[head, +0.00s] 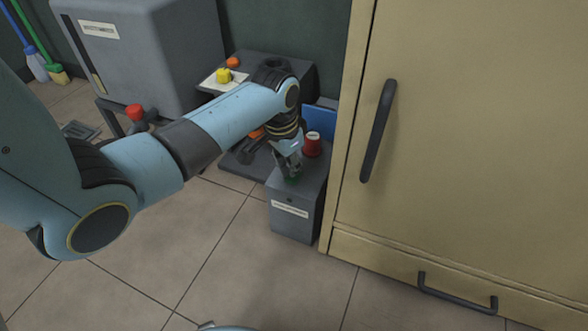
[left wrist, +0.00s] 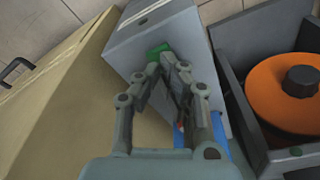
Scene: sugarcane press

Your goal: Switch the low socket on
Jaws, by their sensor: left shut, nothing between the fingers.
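The low socket looks to be the grey box (head: 291,222) with a white label on its front, standing on the floor beside the tan cabinet. A red knob (head: 312,145) stands at the back of its top. A green button (left wrist: 157,50) is on its top and is partly covered by my fingers. My left gripper (head: 292,175) points down over the box top with its fingers closed together and empty. In the left wrist view its fingertips (left wrist: 168,58) are right at the green button; I cannot tell whether they touch it. My right gripper is not in view.
The tan cabinet (head: 460,140) with dark handles stands close on the right. A dark machine with an orange disc (left wrist: 285,95) is beside the box. A grey cabinet (head: 150,50) and a red knob (head: 134,112) are at the left. The tiled floor in front is clear.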

